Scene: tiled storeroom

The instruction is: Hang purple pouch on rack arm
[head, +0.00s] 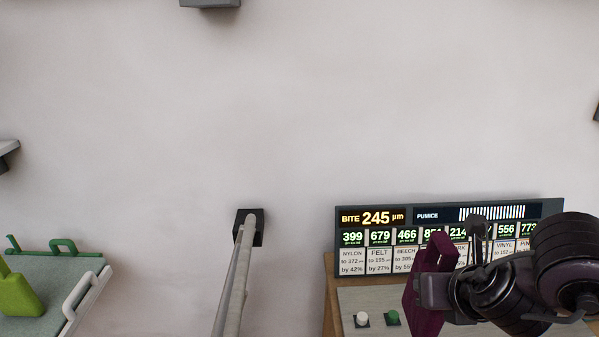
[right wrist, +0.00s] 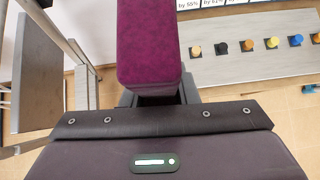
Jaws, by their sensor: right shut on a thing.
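The purple pouch (head: 423,316) is at the lower right of the head view, with a darker loop-like part at its top. My right gripper (head: 436,291) is shut on it and holds it up in front of the panel. In the right wrist view the pouch (right wrist: 149,45) shows as a speckled purple block between the fingers (right wrist: 158,98). A pale rail (head: 236,275) runs from a dark wall bracket (head: 249,226) toward me, left of the pouch and apart from it. I cannot tell whether it is the rack arm. My left gripper is not in view.
A lit display panel (head: 360,245) stands on a wooden-sided bench (head: 345,303) with coloured knobs, behind the pouch. A grey tray (head: 45,283) with green and white handles is at the lower left. The wall between is bare. A grey board (right wrist: 35,70) and rails show in the right wrist view.

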